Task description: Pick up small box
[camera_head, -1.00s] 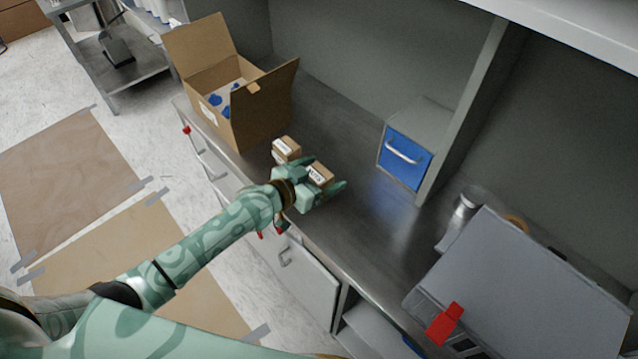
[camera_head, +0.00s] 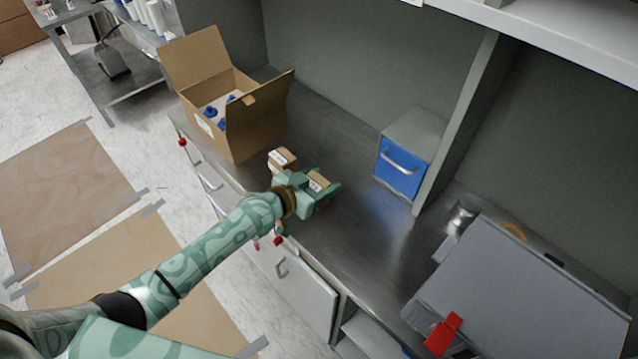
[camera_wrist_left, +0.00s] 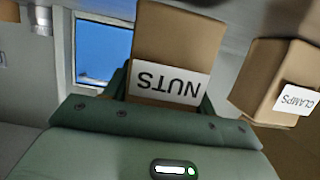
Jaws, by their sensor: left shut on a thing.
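A small brown box with a label reading NUTS (camera_wrist_left: 172,50) is between the fingers of my left gripper (camera_head: 321,190) on the steel counter. In the head view the box (camera_head: 318,181) is partly hidden by the gripper. My left gripper is shut on it; whether the box is clear of the counter I cannot tell. A second small brown box labelled CLAMPS (camera_wrist_left: 278,82) stands beside it, apart from the gripper in the wrist view; it also shows in the head view (camera_head: 282,158). My right gripper is not in view.
An open cardboard box (camera_head: 257,128) with blue-topped items stands at the counter's left. A blue-fronted drawer box (camera_head: 400,168) is against the divider. A large grey case (camera_head: 530,290) with a red part fills the right. The counter (camera_head: 350,235) between is clear.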

